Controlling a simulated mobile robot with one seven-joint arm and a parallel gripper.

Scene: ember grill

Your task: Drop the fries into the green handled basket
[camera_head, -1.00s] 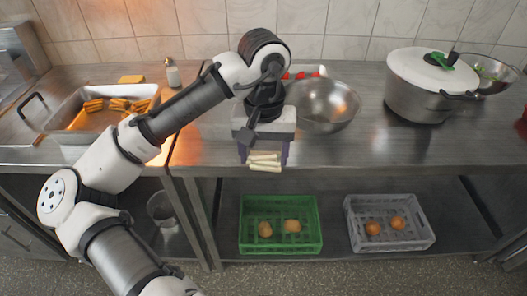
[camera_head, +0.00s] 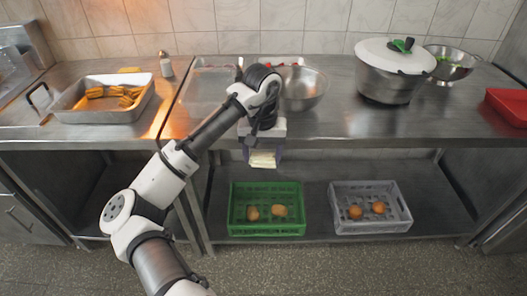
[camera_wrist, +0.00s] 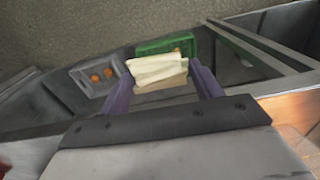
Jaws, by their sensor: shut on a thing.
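My gripper (camera_head: 264,153) is shut on a bundle of pale raw fries (camera_head: 262,159), held in front of the counter's front edge, above the lower shelf. In the wrist view the fries (camera_wrist: 158,70) sit between the two purple fingers. The green crate (camera_head: 266,233) stands on the lower shelf below the gripper, with potatoes in it; it also shows in the wrist view (camera_wrist: 148,50), partly hidden by the fries. I cannot make out a separate green-handled basket.
A grey crate (camera_head: 371,228) with onions stands right of the green one. On the counter are a metal tray (camera_head: 77,116) with golden fries, a steel bowl (camera_head: 306,90), a lidded pot (camera_head: 385,82), a colander (camera_head: 467,69) and a red tray (camera_head: 509,105).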

